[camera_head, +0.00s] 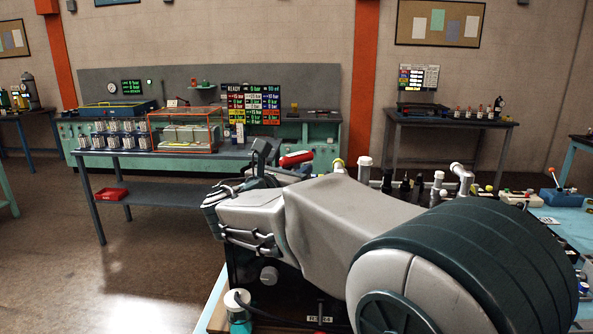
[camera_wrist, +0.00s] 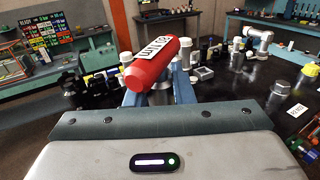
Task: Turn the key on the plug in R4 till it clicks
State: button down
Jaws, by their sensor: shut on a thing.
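A thick red cylinder with a white lettered label, which looks like the key (camera_wrist: 150,66), lies across the front of my gripper (camera_wrist: 160,92) in the wrist view. My gripper is shut on it. A silver round part (camera_wrist: 161,90) shows just under the red cylinder, between the blue-grey fingers. In the head view the red cylinder (camera_head: 296,158) shows beyond my arm, beside my gripper (camera_head: 272,160). My arm hides much of the near bench.
Black and silver fittings (camera_wrist: 97,90) stand close on the left in the wrist view, and pale fittings (camera_wrist: 205,72) on the right. A small blue box with a lever (camera_head: 562,195) is at the right of the head view. A grey bench (camera_head: 170,158) stands beyond open floor.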

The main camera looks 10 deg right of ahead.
jog(key=shift+f, duration=0.35)
jog(key=c, duration=1.2)
grip_release()
jog(key=shift+o, duration=0.2)
jog(key=b+v, duration=0.3)
jog(key=v, duration=1.1)
jog(key=shift+w, duration=0.1)
